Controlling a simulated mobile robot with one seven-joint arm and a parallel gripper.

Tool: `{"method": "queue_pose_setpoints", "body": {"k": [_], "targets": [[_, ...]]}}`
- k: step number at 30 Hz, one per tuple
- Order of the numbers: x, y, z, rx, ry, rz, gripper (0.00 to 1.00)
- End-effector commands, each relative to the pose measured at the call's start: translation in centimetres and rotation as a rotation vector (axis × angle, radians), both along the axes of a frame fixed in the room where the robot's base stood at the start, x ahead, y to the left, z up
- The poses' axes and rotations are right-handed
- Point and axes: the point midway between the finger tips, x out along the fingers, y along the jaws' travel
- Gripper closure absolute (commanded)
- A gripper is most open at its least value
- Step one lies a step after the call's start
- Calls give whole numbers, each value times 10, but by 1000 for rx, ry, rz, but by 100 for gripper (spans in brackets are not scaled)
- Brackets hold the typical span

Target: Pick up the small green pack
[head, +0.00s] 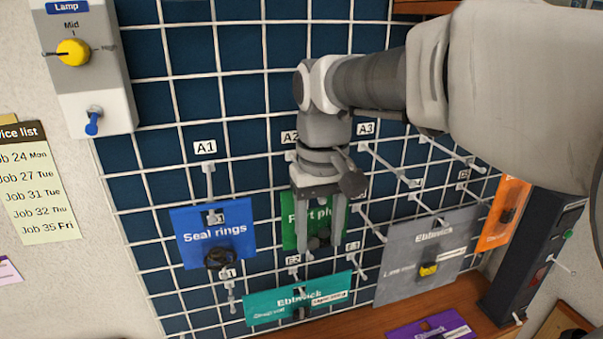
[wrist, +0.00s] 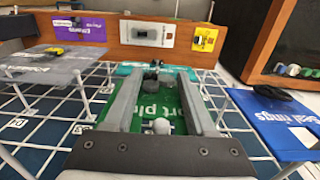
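The small green pack (head: 288,230) with white lettering hangs on the wire grid under the A2 label, partly hidden behind my gripper (head: 319,245). In the wrist view the green pack (wrist: 171,108) shows between my two fingers (wrist: 162,75), with a pale rounded peg end in front of it. Dark pieces show near its far end. My gripper is open, with a finger toward each side of the pack. I cannot tell whether either finger touches it.
A blue Seal rings pack (head: 212,236) hangs to the left, a teal Ebbwick pack (head: 270,307) below, and a grey Ebbwick pack (head: 400,270) to the right. Bare hooks (head: 385,160) stick out at the upper right. An orange pack (head: 502,215) hangs farther right.

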Motion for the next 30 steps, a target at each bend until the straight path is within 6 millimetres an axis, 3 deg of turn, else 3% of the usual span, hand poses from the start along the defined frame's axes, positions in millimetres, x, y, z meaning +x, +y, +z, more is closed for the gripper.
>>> {"method": "queue_pose_setpoints", "body": {"k": [1, 7, 16, 22, 30], "targets": [[0, 0, 0, 0, 0, 0, 65], [0, 0, 0, 0, 0, 0, 100], [0, 0, 2, 1, -2, 0, 100], [0, 0, 17, 1, -4, 0, 100], [-40, -11, 15, 1, -3, 0, 100]]}}
